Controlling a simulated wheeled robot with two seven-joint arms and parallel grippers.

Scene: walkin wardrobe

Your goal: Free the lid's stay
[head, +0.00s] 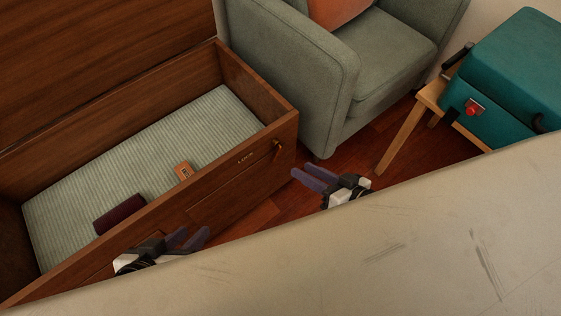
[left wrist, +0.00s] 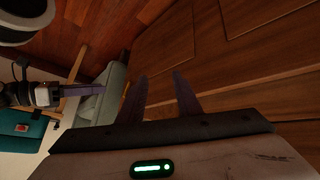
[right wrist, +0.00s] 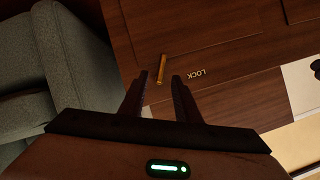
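A wooden chest (head: 240,180) stands at the left with its lid (head: 90,50) raised. A small brass lever (head: 278,150) sits on the chest's front near the right end, beside the word LOCK (head: 245,158). The lever also shows in the right wrist view (right wrist: 161,68). My right gripper (head: 300,170) is open and empty, in front of the lever; in its wrist view the lever appears between and just beyond the fingertips, apparently not touched. My left gripper (head: 194,232) is open and empty, in front of the chest's front panel. I cannot make out a separate stay.
Inside the chest are a ribbed pale lining (head: 150,150), a dark red roll (head: 119,214) and a small orange-brown block (head: 184,171). A grey-green armchair (head: 340,80) stands close to the chest's right end. A teal case (head: 515,75) rests on a wooden stand (head: 400,135).

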